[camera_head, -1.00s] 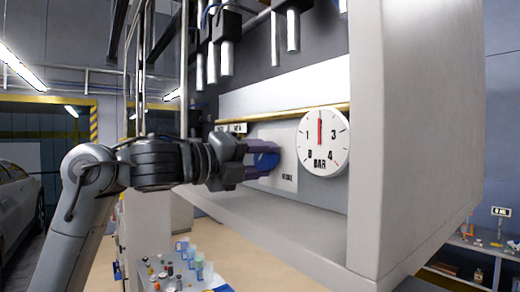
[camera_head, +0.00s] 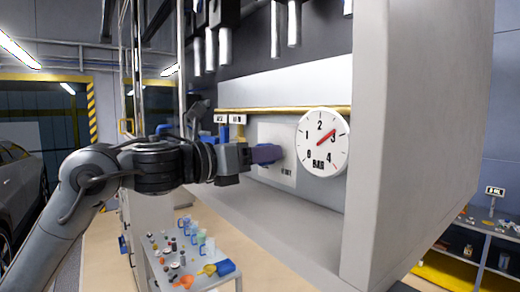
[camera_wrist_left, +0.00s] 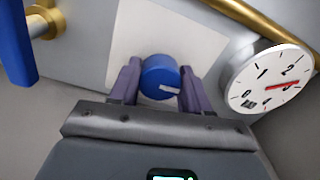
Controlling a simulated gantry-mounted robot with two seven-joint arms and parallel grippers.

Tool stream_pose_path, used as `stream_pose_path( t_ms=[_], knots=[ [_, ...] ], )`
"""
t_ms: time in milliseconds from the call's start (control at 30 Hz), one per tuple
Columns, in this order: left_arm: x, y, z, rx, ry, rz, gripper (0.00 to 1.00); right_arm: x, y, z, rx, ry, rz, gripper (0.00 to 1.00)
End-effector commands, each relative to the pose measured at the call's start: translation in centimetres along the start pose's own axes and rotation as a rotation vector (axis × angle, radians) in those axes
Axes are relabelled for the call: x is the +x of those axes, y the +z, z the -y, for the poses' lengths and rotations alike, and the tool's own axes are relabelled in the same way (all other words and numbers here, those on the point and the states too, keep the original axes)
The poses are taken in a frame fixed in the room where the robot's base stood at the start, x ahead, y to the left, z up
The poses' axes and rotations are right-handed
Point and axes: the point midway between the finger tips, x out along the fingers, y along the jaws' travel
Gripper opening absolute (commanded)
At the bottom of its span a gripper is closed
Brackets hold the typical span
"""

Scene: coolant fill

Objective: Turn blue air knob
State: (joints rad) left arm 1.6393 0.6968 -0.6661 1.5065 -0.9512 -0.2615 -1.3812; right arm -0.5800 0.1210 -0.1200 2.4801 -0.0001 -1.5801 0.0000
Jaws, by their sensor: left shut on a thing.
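The blue air knob (camera_wrist_left: 158,78) sits on a pale plate on the panel, with a white mark on its face toward the lower right in the wrist view. My left gripper (camera_head: 272,153) is shut on the knob, with one purple finger on each side of it. In the head view the fingers mostly hide the knob. The round white BAR gauge (camera_head: 323,142) is right of the knob, and its red needle points near 3. The gauge also shows in the wrist view (camera_wrist_left: 268,80). My right gripper is not in view.
A brass pipe (camera_head: 290,110) runs above the gauge. A blue lever (camera_wrist_left: 15,45) on a brass fitting is left of the knob in the wrist view. Below left, a small table (camera_head: 205,280) holds vials and small parts. A shelf (camera_head: 490,240) stands far right.

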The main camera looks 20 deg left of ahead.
Motion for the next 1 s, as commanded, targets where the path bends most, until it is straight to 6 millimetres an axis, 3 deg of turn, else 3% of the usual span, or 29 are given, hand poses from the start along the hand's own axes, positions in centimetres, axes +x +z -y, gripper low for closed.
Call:
stream_pose_path(
  t_ms=[400, 967, 1000],
  knots=[
    [-0.06, 0.11, 0.01, 0.201, 0.001, 0.002, 0.17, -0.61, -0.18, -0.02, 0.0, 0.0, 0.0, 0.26],
    [-0.06, 0.15, 0.06, 0.229, 0.0, 0.003, 0.17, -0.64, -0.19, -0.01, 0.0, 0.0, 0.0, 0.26],
    [-0.06, 0.15, 0.06, 0.229, 0.0, 0.003, 0.51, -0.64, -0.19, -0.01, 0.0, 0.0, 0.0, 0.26]
  ],
)
